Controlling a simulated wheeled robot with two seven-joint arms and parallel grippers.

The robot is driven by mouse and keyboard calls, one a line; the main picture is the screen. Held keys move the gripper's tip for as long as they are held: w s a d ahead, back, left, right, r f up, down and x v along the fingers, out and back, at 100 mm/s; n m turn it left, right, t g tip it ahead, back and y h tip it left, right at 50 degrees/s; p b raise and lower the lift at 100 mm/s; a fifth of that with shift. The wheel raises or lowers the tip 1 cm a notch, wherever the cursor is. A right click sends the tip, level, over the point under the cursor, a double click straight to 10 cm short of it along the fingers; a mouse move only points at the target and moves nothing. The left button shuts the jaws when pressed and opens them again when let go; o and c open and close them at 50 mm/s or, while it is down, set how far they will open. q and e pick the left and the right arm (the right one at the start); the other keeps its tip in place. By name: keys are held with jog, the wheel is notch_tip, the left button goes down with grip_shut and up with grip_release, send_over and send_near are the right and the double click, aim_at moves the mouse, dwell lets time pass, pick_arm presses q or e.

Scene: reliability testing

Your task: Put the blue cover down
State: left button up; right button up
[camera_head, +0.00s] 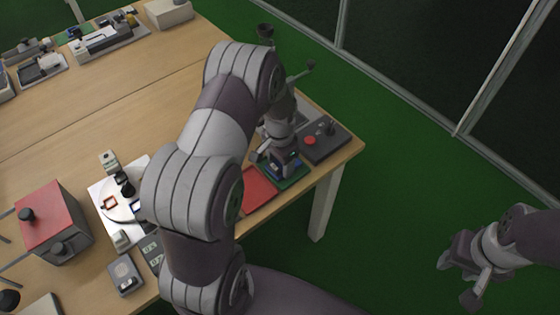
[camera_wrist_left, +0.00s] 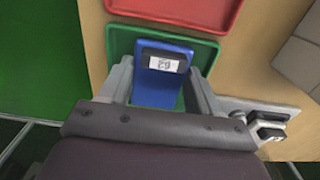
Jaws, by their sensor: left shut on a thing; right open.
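The blue cover (camera_wrist_left: 155,91) is between the fingers of my left gripper (camera_wrist_left: 160,85), which is shut on it. It bears a black block with a white label (camera_wrist_left: 164,64). It is over the green tray (camera_wrist_left: 118,42); I cannot tell whether it touches the tray. In the head view my left gripper (camera_head: 277,158) points down at the table's right end, with the blue cover (camera_head: 293,161) partly hidden by it, over the green tray (camera_head: 299,179). My right gripper (camera_head: 462,279) is open and empty, off the table above the floor.
A red tray (camera_head: 257,190) lies beside the green one. A dark box with a red button (camera_head: 310,141) stands on the other side, near the table's corner. A white device (camera_head: 111,205) and a red-topped box (camera_head: 50,210) stand at left. My left arm hides the table's middle.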

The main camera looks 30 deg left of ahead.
aim_at(281, 168)
pick_arm(q)
jog(key=o, duration=1)
jog(key=shift+o, duration=0.2)
notch_tip(281, 168, up, 12)
jog(key=s+d+r+n, duration=0.1)
jog(key=s+d+n, duration=0.1)
jog(key=s+d, duration=0.2)
jog(key=s+d+r+n+t, duration=0.1)
jog(key=s+d, duration=0.3)
jog(key=s, duration=0.5)
jog(key=shift+s+d+r+n, duration=0.15)
jog(key=shift+s+n, duration=0.2)
jog(key=shift+n, duration=0.35)
